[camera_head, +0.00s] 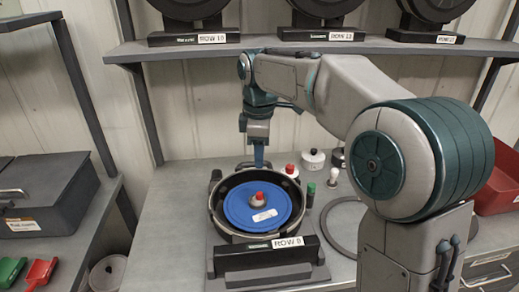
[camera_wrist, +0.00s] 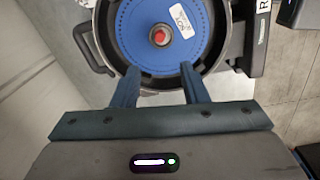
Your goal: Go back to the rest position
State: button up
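The seed meter (camera_head: 213,212) lies on the bench as an open round dark housing, with a blue disc (camera_head: 238,207) inside it. A small knob with a red top (camera_head: 258,197) sits at the disc's centre, and a white label is on the disc. My gripper (camera_head: 259,164) points down just above the far rim of the housing. In the wrist view my gripper (camera_wrist: 158,72) shows two blue fingers spread apart with nothing between them. The blue disc (camera_wrist: 135,38) and red-topped knob (camera_wrist: 159,36) lie beyond the fingertips.
Several small knobs, including a white one (camera_head: 314,160) and a green-topped one (camera_head: 311,190), stand near the housing. A dark ring (camera_head: 328,232) lies at right. A shelf (camera_head: 180,48) with round units hangs above. A red bin (camera_head: 503,180) is at right, a grey box (camera_head: 55,195) at left.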

jog(key=shift+r, duration=0.2)
jog(key=shift+d, duration=0.1)
jog(key=s+d+f+m+t, duration=0.1)
jog(key=s+d+f+m, duration=0.3)
jog(key=s+d+m, duration=0.5)
jog(key=s+d+f+m+t, duration=0.1)
jog(key=s+d+f+m, duration=0.4)
jog(key=s+d+m, duration=0.4)
jog(key=s, duration=0.5)
jog(key=shift+d, duration=0.3)
